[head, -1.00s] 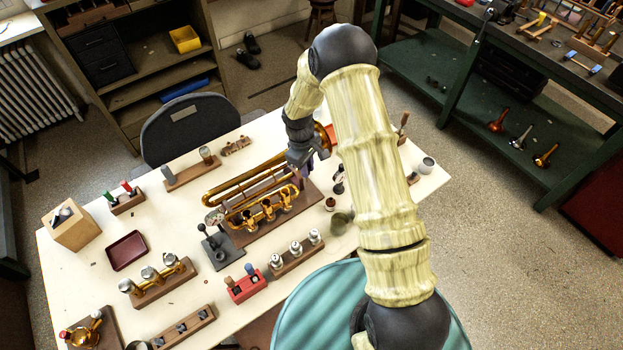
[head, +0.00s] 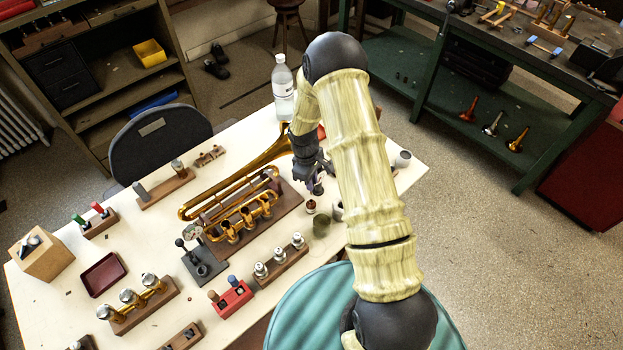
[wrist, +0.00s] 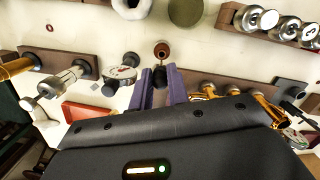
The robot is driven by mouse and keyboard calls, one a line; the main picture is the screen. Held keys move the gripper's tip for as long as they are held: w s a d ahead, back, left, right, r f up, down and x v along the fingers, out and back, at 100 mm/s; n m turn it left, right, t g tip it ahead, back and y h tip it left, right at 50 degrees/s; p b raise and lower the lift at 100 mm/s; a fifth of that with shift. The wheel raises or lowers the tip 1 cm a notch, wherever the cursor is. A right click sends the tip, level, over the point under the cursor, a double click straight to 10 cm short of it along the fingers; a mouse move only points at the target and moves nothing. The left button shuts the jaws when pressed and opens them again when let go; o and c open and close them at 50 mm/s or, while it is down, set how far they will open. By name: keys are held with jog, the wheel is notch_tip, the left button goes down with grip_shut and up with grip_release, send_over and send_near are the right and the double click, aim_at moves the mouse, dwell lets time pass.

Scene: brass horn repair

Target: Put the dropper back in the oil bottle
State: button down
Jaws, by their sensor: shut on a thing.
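My gripper (wrist: 161,88) has two purple fingers shut on the dropper (wrist: 160,76), of which only a small dark part shows between them. In the head view my gripper (head: 317,188) hangs over the right part of the white table, and the dropper is hard to make out there. The oil bottle (wrist: 161,50) is small and reddish brown with a dark open top. It stands just beyond the fingertips in the wrist view. In the head view the oil bottle (head: 311,206) is just below my gripper in the picture. I cannot tell whether the dropper touches it.
A brass trumpet on a wooden board (head: 287,208) lies left of my gripper. An olive round pot (head: 321,225) stands near the oil bottle. A block with silver-topped parts (head: 281,262) is nearer me. A clear bottle (head: 283,90) stands at the back.

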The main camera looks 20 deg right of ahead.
jog(key=shift+f+b, duration=0.7)
jog(key=shift+f, duration=0.65)
jog(key=shift+f+b, duration=2.25)
jog(key=shift+f, duration=0.75)
jog(key=c, duration=1.3)
grip_release()
jog(key=shift+r, duration=0.1)
jog(key=r+b, duration=0.1)
jog(key=r, duration=0.4)
jog(key=w+a+r+b, duration=0.1)
jog(key=r, duration=1.1)
jog(key=shift+w+a+r+b, duration=0.15)
jog(key=shift+a+b, duration=0.1)
jog(key=shift+b, duration=0.15)
